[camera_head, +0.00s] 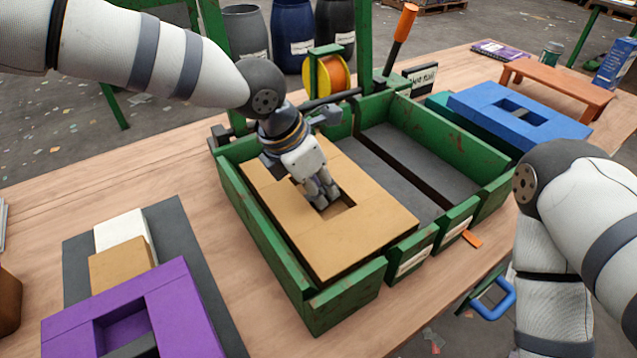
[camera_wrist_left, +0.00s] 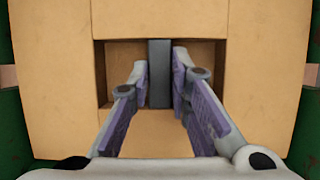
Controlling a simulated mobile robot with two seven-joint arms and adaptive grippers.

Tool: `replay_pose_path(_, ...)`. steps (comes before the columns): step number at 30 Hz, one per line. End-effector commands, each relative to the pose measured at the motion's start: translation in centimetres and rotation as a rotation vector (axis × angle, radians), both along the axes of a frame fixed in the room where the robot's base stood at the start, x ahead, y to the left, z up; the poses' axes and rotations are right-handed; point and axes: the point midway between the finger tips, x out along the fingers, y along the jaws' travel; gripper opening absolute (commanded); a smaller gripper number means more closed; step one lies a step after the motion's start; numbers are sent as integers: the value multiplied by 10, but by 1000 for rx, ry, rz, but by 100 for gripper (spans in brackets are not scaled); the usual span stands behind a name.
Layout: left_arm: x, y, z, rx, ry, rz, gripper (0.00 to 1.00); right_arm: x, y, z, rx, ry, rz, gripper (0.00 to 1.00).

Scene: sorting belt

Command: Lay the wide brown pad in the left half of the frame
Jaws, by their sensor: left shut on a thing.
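The wide brown pad (camera_head: 352,240) is a flat tan board with a rectangular opening in its middle. It lies over the left half of the green frame (camera_head: 258,248), inside its walls; I cannot tell whether it touches the floor below. My left gripper (camera_head: 322,198) reaches down into the opening. In the left wrist view, the fingers (camera_wrist_left: 159,88) are shut on the grey grip bar (camera_wrist_left: 159,60) across the pad's opening, with green walls at both sides. The frame's right half shows a bare grey floor. My right gripper is out of view.
A purple pad (camera_head: 175,295), a tan block (camera_head: 122,263) and a white block (camera_head: 121,229) sit on a dark mat at the left. A blue pad (camera_head: 540,128) and an orange stand (camera_head: 565,85) are at the back right. Bare table lies left of the frame.

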Motion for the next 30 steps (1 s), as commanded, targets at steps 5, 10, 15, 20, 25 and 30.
replay_pose_path(5, 0, 0, -7, 0, 0, -1, 0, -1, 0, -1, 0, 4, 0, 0)
replay_pose_path(10, 0, 0, -13, 0, 1, 0, 20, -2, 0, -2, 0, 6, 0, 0)
replay_pose_path(15, 0, 0, -12, 0, 0, 0, 41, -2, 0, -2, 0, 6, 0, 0)
replay_pose_path(20, 0, 0, -12, 1, 1, 0, 41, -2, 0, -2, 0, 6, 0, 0)
replay_pose_path(25, -2, 5, 3, -2, -1, 2, 41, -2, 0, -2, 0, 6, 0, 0)
replay_pose_path(30, -12, 20, 46, -3, -3, 2, 41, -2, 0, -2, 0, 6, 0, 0)
